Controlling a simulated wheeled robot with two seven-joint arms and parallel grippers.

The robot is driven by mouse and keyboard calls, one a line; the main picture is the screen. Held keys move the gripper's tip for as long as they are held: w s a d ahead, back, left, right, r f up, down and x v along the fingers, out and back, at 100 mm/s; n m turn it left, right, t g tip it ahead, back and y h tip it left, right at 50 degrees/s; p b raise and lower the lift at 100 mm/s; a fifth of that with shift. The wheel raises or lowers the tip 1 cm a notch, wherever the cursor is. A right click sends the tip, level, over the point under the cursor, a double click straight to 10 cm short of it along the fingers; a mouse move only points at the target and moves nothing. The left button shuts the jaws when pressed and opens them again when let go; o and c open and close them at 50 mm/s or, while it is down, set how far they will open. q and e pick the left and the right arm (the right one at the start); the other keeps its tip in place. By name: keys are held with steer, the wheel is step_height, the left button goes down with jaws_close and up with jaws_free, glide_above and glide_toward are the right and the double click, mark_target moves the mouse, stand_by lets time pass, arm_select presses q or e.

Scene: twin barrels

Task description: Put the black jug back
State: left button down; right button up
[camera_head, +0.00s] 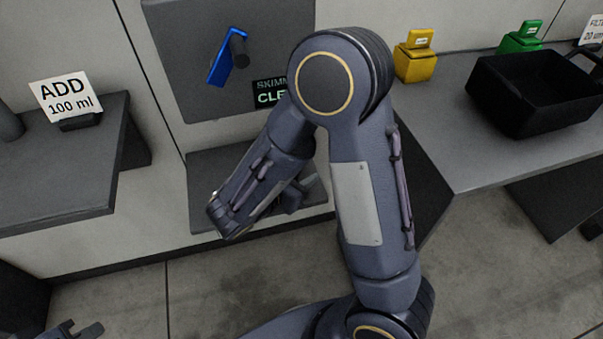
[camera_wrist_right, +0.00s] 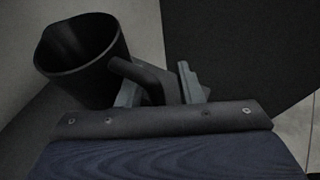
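The black jug (camera_wrist_right: 85,55) shows in the right wrist view at upper left, with its open mouth and dark interior visible. Its handle (camera_wrist_right: 140,75) reaches toward my right gripper (camera_wrist_right: 160,88). The two grey fingers stand apart, with the handle end near or between them; I cannot tell whether they touch it. In the head view my right gripper (camera_head: 296,194) is mostly hidden behind my forearm, over the low grey shelf, and I cannot make out the jug there. My left gripper (camera_head: 84,331) is only partly visible at the bottom left edge.
A grey side shelf (camera_head: 50,185) holds an "ADD 100 ml" card (camera_head: 66,98). A blue lever (camera_head: 228,62) is on the wall panel. On the right counter (camera_head: 470,150) stand a black bin (camera_head: 535,105), a yellow box (camera_head: 415,65) and a green box (camera_head: 520,42).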

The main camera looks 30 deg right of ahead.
steer(key=shift+r, duration=0.1)
steer(key=shift+a+r, duration=0.15)
steer(key=shift+r, duration=0.05)
steer(key=p+v, duration=0.3)
steer(key=v, duration=0.8)
steer(key=s+d+r+m+g+y, duration=0.1)
steer(key=s+d+m+g+y, duration=0.5)
steer(key=s+d+m+y, duration=0.4)
steer(key=s+a+r+m+t+y, duration=0.1)
steer(key=a+r+m+t+y, duration=0.2)
steer(key=m, duration=1)
steer(key=r+t+y, duration=0.2)
steer(key=t+y, duration=0.1)
steer(key=t, duration=0.1)
steer(key=shift+s+a+m+y, duration=0.15)
steer(key=shift+s+m+y, duration=0.15)
steer(key=shift+s, duration=0.1)
